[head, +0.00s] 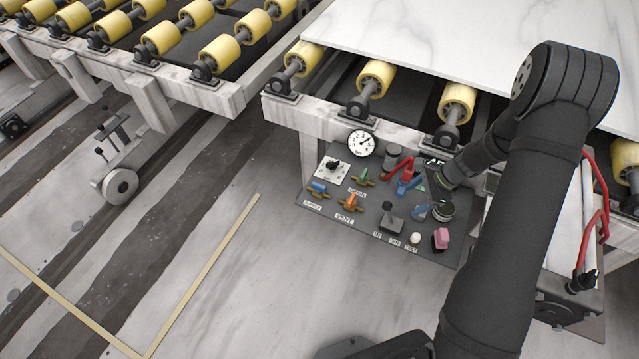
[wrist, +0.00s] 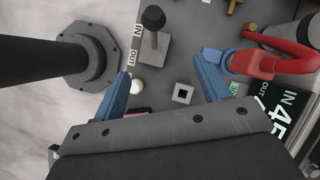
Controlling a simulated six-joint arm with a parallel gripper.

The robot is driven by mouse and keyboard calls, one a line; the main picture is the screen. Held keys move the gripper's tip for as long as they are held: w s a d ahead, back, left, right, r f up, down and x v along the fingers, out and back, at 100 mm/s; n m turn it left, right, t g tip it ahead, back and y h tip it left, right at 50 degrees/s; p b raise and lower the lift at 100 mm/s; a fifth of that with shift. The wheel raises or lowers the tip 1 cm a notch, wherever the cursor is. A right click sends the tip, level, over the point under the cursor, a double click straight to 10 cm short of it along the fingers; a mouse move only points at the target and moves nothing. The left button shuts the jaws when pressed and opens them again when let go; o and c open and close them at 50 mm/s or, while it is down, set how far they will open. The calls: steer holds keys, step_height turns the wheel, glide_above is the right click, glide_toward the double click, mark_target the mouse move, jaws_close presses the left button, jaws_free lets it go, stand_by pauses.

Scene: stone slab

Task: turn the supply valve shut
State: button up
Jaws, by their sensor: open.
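The supply valve (head: 319,187) has a small blue handle on a brass body. It sits at the left of the dark panel (head: 362,236), just above the SUPPLY label (head: 312,205). The angle of its handle is too small to judge surely. It cannot be made out in the wrist view. My gripper (head: 426,198) is over the right part of the panel, well to the right of the valve and apart from it. In the wrist view my gripper (wrist: 165,88) has its blue fingers spread, with nothing held between them.
An orange-handled VENT valve (head: 350,202) and a green-handled valve (head: 363,178) sit close to the supply valve. A gauge (head: 362,143) stands behind. A black-knobbed block (wrist: 153,45), a square-socket block (wrist: 182,94) and a blue-red coupling (wrist: 240,62) lie near my fingers.

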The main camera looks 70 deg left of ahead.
steer(key=s+a+r+n+t+h, duration=0.25)
steer(key=s+a+n, duration=0.45)
steer(key=s+a, duration=0.45)
steer(key=n+t, duration=0.2)
steer(key=n, duration=0.3)
glide_toward(319, 185)
step_height(319, 185, down, 9)
steer(key=shift+s+d, duration=0.15)
steer(key=shift+s, duration=0.05)
steer(key=shift+c, duration=0.2)
steer(key=c, duration=1)
